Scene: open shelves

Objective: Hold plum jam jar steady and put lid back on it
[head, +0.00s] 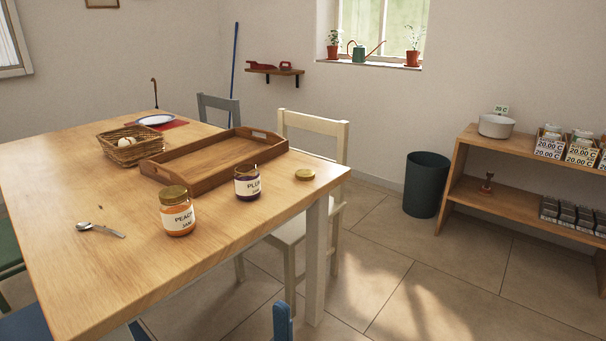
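The plum jam jar (248,184) stands upright on the wooden table, close to the near corner of the tray. It is dark purple with a white label, and its top is open. A gold lid (305,175) lies flat on the table to its right, near the table's right corner and apart from the jar. A peach jam jar (177,213) with a gold lid on it stands nearer, to the left of the plum jar. Neither of my grippers can be made out in the head view, and nothing is touching the jar or the lid.
A wooden tray (182,179) lies behind the jars. A basket (127,152) and a spoon (100,229) are farther left on the table (75,280). A cream chair (312,124) stands at the far side. A blue upright piece (283,322) shows at the bottom edge. Shelves stand right.

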